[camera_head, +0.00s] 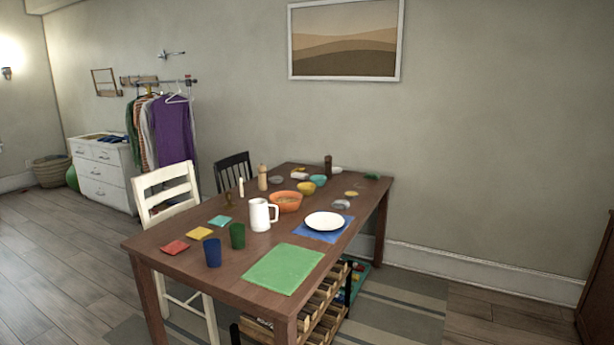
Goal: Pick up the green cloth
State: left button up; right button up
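A flat green rectangular cloth (283,269) lies on the near right end of the brown wooden table (225,277), close to its edge. A small teal square (220,221), perhaps a folded cloth, lies farther left on the same table. A small dark green item (372,176) lies at the far right corner, too small to make out. Neither of my grippers is in view.
Near the green cloth stand a green cup (237,236), a blue cup (213,253), a white pitcher (260,215) and a white plate (325,221) on a blue mat. A white chair (165,190) stands at the table's left side. Floor at left is open.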

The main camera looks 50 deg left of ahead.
aim_at(371, 175)
jog(key=u, duration=1.35)
jog(key=i+l+z, duration=0.15)
jog(key=i+z, duration=0.25)
jog(key=i, duration=0.55)
jog(key=i+z, duration=0.1)
jog(key=i, duration=2.35)
